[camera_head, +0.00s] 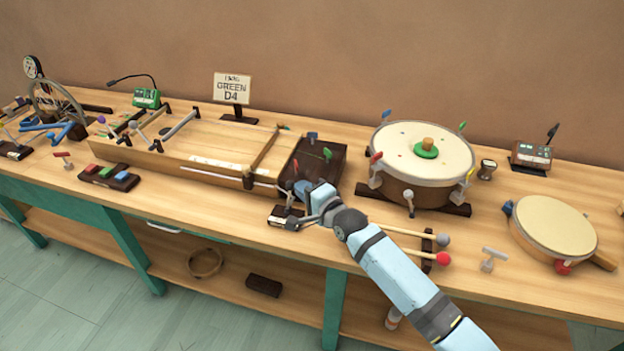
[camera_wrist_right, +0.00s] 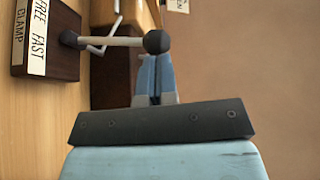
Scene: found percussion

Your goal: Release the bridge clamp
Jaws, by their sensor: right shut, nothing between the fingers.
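The bridge clamp is a dark block (camera_wrist_right: 60,65) with labels reading CLAMP, FREE and FAST in the right wrist view. A pale lever (camera_wrist_right: 118,42) with a black ball knob (camera_wrist_right: 157,41) extends from it. In the head view, the clamp block (camera_head: 279,214) sits near the table's front edge, below the long wooden zither box (camera_head: 205,150). My right gripper (camera_head: 299,189) is shut and empty, beside the clamp. In the right wrist view its blue fingers (camera_wrist_right: 156,78) point toward the knob, which overlaps their tips; contact cannot be told. My left gripper is not in view.
A dark box with coloured pegs (camera_head: 327,155) stands just behind my right gripper. A large drum (camera_head: 420,165) is to the right. Mallets (camera_head: 408,233) lie near my right forearm. The workbench front (camera_head: 225,225) is bare left of the clamp.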

